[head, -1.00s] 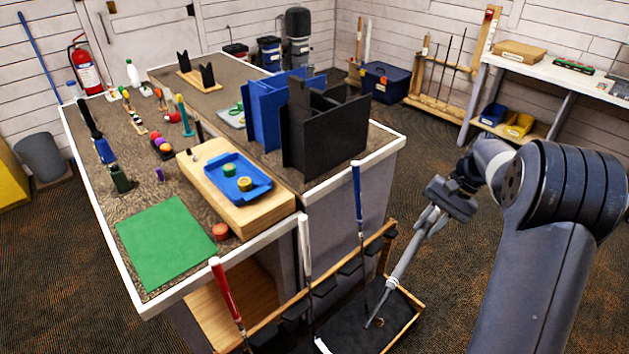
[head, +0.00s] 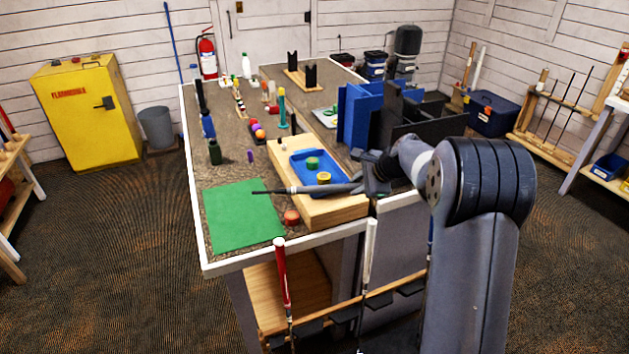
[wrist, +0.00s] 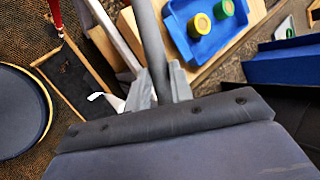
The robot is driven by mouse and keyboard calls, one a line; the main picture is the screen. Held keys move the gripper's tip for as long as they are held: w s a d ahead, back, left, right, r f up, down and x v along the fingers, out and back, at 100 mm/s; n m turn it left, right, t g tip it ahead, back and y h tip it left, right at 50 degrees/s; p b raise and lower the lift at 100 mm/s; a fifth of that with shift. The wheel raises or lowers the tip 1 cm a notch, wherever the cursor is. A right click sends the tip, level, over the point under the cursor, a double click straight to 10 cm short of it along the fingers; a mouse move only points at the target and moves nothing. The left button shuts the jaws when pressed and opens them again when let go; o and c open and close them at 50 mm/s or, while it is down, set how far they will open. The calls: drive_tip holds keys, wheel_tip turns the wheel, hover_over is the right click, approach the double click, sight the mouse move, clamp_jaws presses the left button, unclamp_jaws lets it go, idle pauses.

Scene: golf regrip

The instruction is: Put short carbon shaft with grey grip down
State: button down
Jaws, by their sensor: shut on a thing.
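The short carbon shaft with grey grip (head: 312,189) is held by my gripper (head: 366,186) in the head view. It lies nearly level, its thin dark tip pointing left over the green mat (head: 240,222). The grey grip also shows in the wrist view (wrist: 148,35), clamped between the two fingers of my gripper (wrist: 160,85). The held shaft passes in front of the wooden block and blue tray in the head view; I cannot tell its exact height above them. The shaft's far end is out of the wrist view.
The blue tray (head: 337,163) with green and yellow round pieces sits on a wooden block (head: 345,209). A red round piece (head: 291,217) lies beside the mat. Bottles and balls stand further back. Black and blue dividers (head: 358,118) stand right. Clubs stand at the front rack. The green mat is bare.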

drive_tip(key=shift+w+a+r+m+t+h, duration=0.15)
drive_tip(key=shift+w+m+t+h, duration=0.2)
drive_tip(key=shift+w+m, duration=0.2)
drive_tip(key=shift+w+d+r+m+t+h, duration=0.15)
drive_tip(key=shift+w+m+t+h, duration=0.2)
drive_tip(key=shift+w+m, duration=0.2)
approach(347, 208)
drive_tip(key=x, duration=0.4)
drive_tip(key=shift+w+a+f, duration=0.15)
drive_tip(key=shift+w+f, duration=0.05)
drive_tip(key=shift+w, duration=0.05)
drive_tip(key=shift+f, duration=0.2)
drive_tip(key=c, duration=1.3)
unclamp_jaws()
drive_tip(key=shift+o, duration=0.2)
